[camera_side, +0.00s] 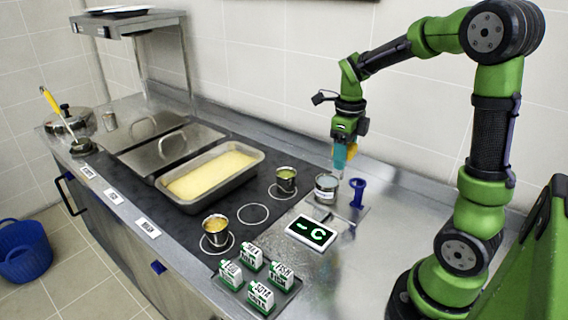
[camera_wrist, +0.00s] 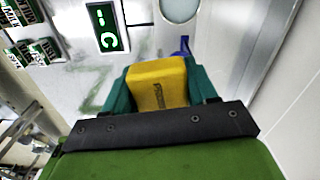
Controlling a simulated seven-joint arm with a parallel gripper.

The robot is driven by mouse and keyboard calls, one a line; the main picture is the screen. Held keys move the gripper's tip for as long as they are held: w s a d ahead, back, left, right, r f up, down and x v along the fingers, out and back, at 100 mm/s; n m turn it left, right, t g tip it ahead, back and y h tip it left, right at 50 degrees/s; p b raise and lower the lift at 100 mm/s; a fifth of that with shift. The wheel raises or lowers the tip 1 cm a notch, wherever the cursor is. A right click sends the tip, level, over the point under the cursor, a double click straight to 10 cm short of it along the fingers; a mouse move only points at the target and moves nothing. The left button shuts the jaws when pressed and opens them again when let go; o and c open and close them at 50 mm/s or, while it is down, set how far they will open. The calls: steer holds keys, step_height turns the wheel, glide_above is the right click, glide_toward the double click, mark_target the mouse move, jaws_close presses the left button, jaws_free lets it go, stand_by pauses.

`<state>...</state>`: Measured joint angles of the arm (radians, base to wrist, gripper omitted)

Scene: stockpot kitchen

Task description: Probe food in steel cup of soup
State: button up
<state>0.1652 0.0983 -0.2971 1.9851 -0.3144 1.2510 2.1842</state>
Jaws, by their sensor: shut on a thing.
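My gripper (camera_side: 341,158), with teal fingers, is shut on the yellow probe handle (camera_side: 351,151). The handle also shows between the fingers in the wrist view (camera_wrist: 158,84). The probe is held above the counter, near a labelled metal canister (camera_side: 326,189); its thin tip is hard to make out. Two steel cups hold soup: a front one with orange-yellow soup (camera_side: 215,232) and a rear one with greenish-yellow contents (camera_side: 286,180). Both stand in marked circles, left of my gripper. The thermometer display (camera_side: 310,232) reads dashes and C; it also shows in the wrist view (camera_wrist: 107,27).
A blue holder (camera_side: 357,193) stands right of the canister. A tray with several small labelled cartons (camera_side: 260,293) is at the front. A deep pan of yellow food (camera_side: 210,178) and lidded pans (camera_side: 172,146) lie left. An empty marked circle (camera_side: 253,214) lies between the cups.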

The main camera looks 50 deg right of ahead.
steer(key=w+a+n, duration=0.4)
steer(key=w+a, duration=0.5)
steer(key=a, duration=0.5)
steer(key=w+a+n, duration=0.3)
steer(key=w+a, duration=0.5)
steer(key=a, duration=0.6)
step_height(320, 180, down, 8)
steer(key=shift+d, duration=0.2)
steer(key=shift+w, duration=0.1)
stand_by(2.9)
step_height(320, 180, up, 9)
stand_by(1.0)
